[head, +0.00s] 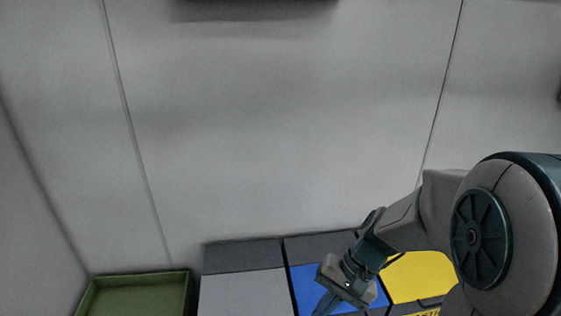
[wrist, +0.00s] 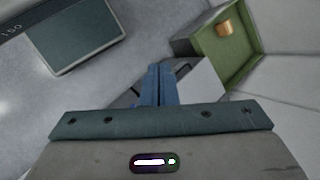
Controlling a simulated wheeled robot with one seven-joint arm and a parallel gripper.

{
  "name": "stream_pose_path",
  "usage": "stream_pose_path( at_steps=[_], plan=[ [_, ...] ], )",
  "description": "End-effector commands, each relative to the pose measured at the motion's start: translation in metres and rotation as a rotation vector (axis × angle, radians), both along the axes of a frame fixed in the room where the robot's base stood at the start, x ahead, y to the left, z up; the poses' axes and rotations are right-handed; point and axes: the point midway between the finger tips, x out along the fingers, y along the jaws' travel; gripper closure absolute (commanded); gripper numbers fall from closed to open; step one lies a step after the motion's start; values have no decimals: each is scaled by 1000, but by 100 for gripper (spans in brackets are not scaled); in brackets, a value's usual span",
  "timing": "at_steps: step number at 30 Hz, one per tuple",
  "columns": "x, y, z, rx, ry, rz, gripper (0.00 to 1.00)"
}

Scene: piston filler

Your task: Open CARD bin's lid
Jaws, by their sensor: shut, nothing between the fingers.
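A bin with a blue lid (head: 307,290) stands in the row along the wall in the head view, between a grey-lidded bin and a yellow-lidded one. No CARD label can be read, so I cannot tell for sure which bin is CARD. The blue lid looks down, and my gripper hides part of it. My gripper (head: 326,302) is in front of or above the blue lid; I cannot tell whether it touches. In the wrist view, my gripper's fingers (wrist: 160,72) are together with nothing between them.
The grey-lidded bin (head: 243,293) is left of the blue one, the yellow-lidded bin (head: 420,277) right. A green open box (head: 135,281) stands far left; the wrist view shows an orange-brown object (wrist: 224,29) in a green box (wrist: 244,73). A plain wall (head: 280,120) rises behind.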

Motion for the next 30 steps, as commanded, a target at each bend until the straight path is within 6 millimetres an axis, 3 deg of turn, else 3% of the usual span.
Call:
stream_pose_path(
  at_steps=[9,17,18,21,30],
  plan=[
    [-27,-37,48,-345,-310,181,100],
    [-36,-59,76,-504,-496,250,100],
    [-37,-61,77,-515,-507,254,97],
    [-37,-63,80,-529,-525,260,69],
    [-37,-63,80,-530,-526,260,68]
  ],
)
